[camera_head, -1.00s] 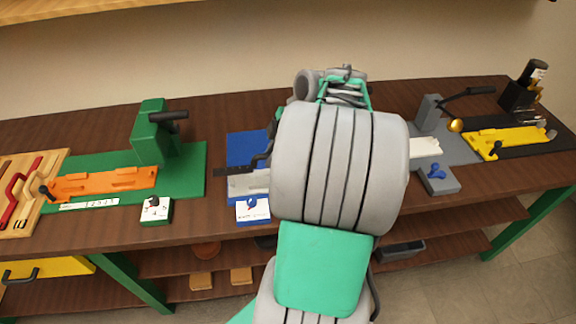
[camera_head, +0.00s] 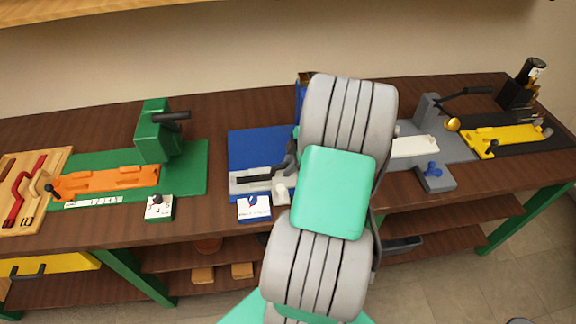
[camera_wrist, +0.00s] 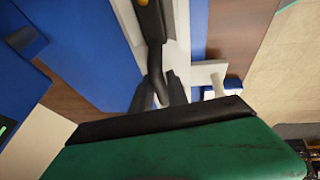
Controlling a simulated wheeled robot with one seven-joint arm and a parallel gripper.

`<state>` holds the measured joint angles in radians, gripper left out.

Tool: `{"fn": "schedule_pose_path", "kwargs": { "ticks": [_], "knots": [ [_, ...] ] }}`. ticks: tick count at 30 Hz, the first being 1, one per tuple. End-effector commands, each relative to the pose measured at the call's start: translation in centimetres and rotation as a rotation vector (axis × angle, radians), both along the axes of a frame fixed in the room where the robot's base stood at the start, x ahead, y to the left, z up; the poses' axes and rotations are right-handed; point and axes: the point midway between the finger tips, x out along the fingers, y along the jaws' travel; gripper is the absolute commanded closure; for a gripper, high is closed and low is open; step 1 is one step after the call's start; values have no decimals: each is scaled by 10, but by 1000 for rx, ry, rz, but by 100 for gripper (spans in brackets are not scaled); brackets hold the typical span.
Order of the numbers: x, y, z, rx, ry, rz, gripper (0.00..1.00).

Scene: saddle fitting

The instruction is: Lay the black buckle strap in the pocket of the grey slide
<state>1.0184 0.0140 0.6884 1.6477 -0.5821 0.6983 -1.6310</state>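The grey slide (camera_head: 238,190) lies along the front of the blue base plate (camera_head: 250,146), left of my arm. A dark strip, which looks like the black buckle strap (camera_head: 254,180), lies along the slide's top, level with its pocket. Whether it is fully seated cannot be told. My gripper (camera_head: 280,171) is low over the slide's right part, at the strip's right end, and partly hidden by my arm. In the wrist view, dark parts stand over the pale slide (camera_wrist: 176,55). Finger spacing and contact with the strap are unclear.
A green fixture (camera_head: 155,130) with an orange slide (camera_head: 105,180) is at left. A grey fixture (camera_head: 455,148) and a yellow slide (camera_head: 505,140) are at right.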

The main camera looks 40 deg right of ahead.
Motion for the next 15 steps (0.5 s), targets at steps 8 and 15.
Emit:
{"fn": "schedule_pose_path", "kwargs": {
  "ticks": [8, 15],
  "knots": [
    [0, 0, 1, 0, 0, 0, 62],
    [0, -1, 6, 0, -1, 0, 62]
  ]
}}
